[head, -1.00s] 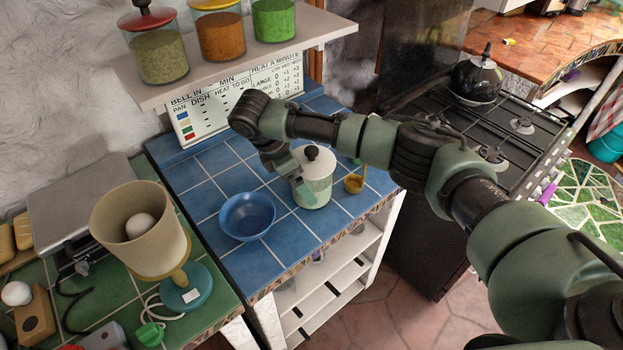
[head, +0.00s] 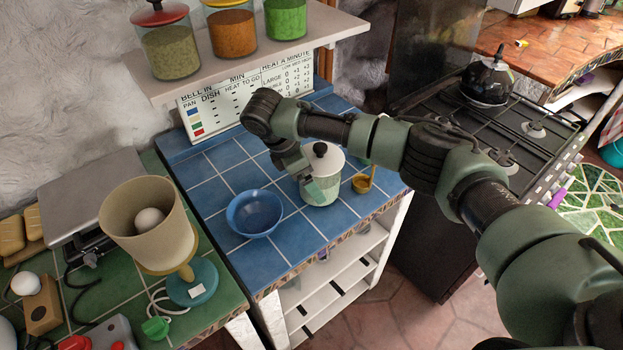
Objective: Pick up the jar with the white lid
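The jar with the white lid (head: 327,187) stands upright on the blue tiled counter (head: 222,190). It has a pale green patterned body, a white lid and a dark knob on top. My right gripper (head: 311,188) is at the jar's left front side, pointing down, and covers part of its body. Its fingers overlap each other in this view, so I cannot tell whether they are open or shut, or whether they touch the jar. My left gripper is not in view.
A blue bowl (head: 254,213) sits close left of the jar. A shelf with jars (head: 250,58) overhangs the back.

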